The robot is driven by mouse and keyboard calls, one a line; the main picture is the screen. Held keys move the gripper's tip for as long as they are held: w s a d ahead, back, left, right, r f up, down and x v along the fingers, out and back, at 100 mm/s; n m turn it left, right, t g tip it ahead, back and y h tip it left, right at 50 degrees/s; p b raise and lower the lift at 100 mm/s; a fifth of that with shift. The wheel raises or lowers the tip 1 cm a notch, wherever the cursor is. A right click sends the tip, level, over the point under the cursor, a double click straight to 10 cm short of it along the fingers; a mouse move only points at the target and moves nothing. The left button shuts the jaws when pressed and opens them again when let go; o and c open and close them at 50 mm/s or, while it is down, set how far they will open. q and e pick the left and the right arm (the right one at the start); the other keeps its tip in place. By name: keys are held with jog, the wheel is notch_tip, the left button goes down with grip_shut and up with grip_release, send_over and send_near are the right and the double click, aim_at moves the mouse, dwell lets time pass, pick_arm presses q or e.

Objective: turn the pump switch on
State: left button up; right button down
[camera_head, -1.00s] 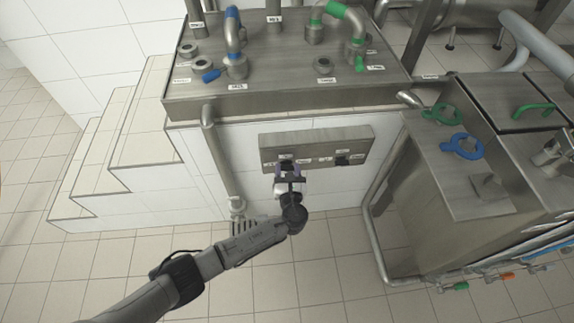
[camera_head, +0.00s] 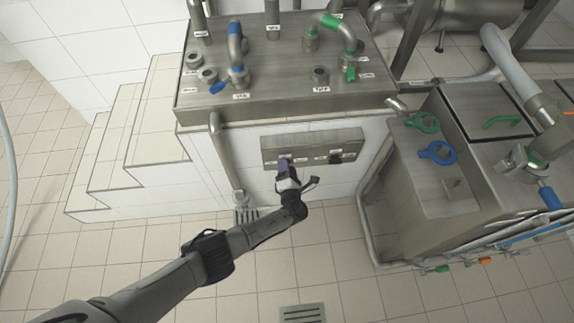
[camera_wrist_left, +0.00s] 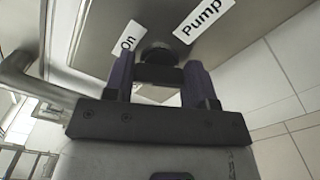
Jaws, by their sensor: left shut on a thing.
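The grey metal switch panel (camera_head: 352,141) is on the white tiled front below the raised platform. My left gripper (camera_head: 284,163) is at the left part of this panel. In the left wrist view, the dark pump switch (camera_wrist_left: 158,53) sits on the panel beside the "Pump" label (camera_wrist_left: 204,20) and the "On" label (camera_wrist_left: 128,38). The left gripper's two purple fingers (camera_wrist_left: 159,76) are on either side of the switch's dark handle and shut on it. In the head view, the gripper hides the pump switch. My right gripper is not in view.
A second dark switch (camera_head: 336,158) is on the panel's right part. A vertical pipe (camera_head: 221,150) stands left of the panel. The steel platform (camera_head: 285,103) overhangs above, and a steel tank cabinet (camera_head: 437,195) stands at right. The tiled floor in front is mostly clear.

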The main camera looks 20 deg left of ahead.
pick_arm(q)
jog(key=m+p, duration=0.1)
jog(key=m, duration=0.4)
jog(key=shift+f+m, duration=0.1)
jog(key=shift+m, duration=0.2)
dwell(0.5)
jog(key=o, duration=0.9)
jog(key=shift+o, duration=0.2)
jog(key=shift+s+d+p, duration=0.1)
jog(key=shift+p, duration=0.2)
jog(key=p+v, duration=0.6)
jog(key=v, duration=0.7)
jog(key=shift+s, duration=0.25)
jog(key=shift+d, duration=0.1)
